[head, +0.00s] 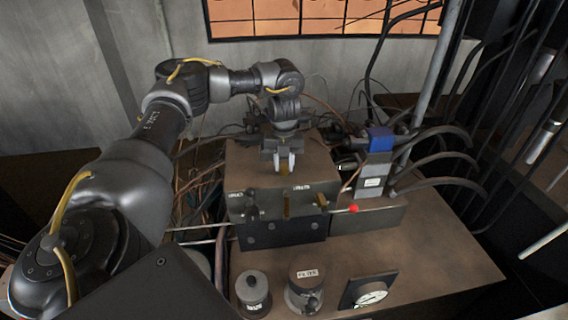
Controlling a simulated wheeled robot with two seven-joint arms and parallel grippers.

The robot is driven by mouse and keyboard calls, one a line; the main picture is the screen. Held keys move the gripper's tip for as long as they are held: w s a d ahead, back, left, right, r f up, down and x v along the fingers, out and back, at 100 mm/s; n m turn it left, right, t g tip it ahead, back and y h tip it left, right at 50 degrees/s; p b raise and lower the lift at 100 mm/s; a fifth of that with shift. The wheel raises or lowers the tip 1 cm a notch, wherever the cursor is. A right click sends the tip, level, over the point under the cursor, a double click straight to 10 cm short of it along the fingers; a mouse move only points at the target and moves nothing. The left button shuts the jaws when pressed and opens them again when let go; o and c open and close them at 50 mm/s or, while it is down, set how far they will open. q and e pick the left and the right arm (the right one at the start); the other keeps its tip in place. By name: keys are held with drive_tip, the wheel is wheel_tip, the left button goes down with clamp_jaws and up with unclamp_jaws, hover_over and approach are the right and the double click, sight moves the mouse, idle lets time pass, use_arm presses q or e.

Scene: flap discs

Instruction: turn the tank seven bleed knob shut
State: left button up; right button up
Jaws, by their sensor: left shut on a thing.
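My left gripper (284,163) points down at the top of a brown box-shaped block (240,165) in the middle of the head view. Its pale fingertips are shut on a small brass-coloured knob (284,171), which is mostly hidden between them. The block's front carries small white labels, too small to read for sure. I cannot tell from a label whether this knob is the tank seven one. My right gripper is not in view.
A red-tipped lever (351,209) sticks out right of the block. A blue-topped valve unit (379,140) with black hoses stands to the right. Two grey cylinders (253,292) (304,289) and a dial gauge (370,292) are in front. The tan top (430,245) at right is clear.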

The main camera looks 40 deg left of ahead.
sight(284, 166)
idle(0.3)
use_arm(q)
drive_tip(key=o, duration=1)
drive_tip(key=shift+r, duration=0.1)
wheel_tip(284, 166, up, 11)
drive_tip(key=shift+f+b, duration=0.2)
drive_tip(key=shift+b, duration=0.2)
